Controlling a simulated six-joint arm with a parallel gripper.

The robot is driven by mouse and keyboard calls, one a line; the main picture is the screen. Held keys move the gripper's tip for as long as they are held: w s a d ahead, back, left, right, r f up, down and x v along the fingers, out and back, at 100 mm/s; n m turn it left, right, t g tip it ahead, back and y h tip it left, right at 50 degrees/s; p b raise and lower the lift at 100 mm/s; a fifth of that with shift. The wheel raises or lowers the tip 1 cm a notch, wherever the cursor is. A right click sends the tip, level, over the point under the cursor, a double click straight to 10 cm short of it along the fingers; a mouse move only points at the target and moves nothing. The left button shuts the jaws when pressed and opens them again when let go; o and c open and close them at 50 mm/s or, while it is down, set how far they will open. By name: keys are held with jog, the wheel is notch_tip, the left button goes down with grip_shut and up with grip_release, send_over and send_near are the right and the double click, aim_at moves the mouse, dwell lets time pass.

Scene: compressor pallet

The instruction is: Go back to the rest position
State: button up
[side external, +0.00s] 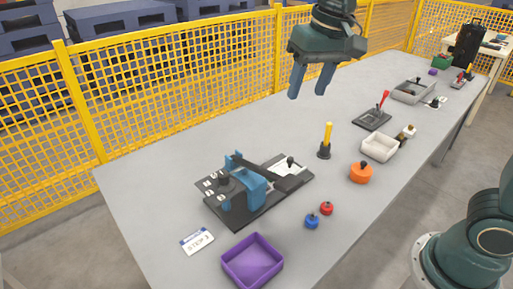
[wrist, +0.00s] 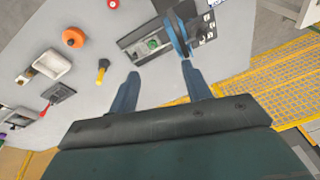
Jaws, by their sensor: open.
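My gripper (side external: 311,80) hangs high above the far part of the grey table (side external: 150,185) in the side external view. Its two blue fingers point down and stand apart, with nothing between them. In the wrist view my gripper (wrist: 158,85) also shows open and empty. Below it lies a black fixture board (side external: 240,215) with a blue clamp-like part (side external: 245,178); the board also shows at the top of the wrist view (wrist: 140,35). The gripper touches nothing on the table.
A yellow-handled tool (side external: 326,138) stands upright mid-table. An orange knobbed piece (side external: 361,173), white tray (side external: 379,147), purple tray (side external: 252,262), red knob (side external: 326,208) and blue knob (side external: 312,221) stand nearby. A red-lever device (side external: 373,118) is farther right. A yellow mesh fence (side external: 180,85) runs behind the table.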

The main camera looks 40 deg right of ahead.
jog(key=s+d+f+n+t, duration=0.1)
jog(key=s+d+f, duration=0.1)
jog(key=s, duration=0.7)
jog(key=s+d+f+n+t, duration=0.2)
jog(key=s+d, duration=0.2)
jog(key=s, duration=0.5)
jog(key=shift+s+d+f, duration=0.2)
jog(key=shift+d+f, duration=0.05)
jog(key=shift+d, duration=0.15)
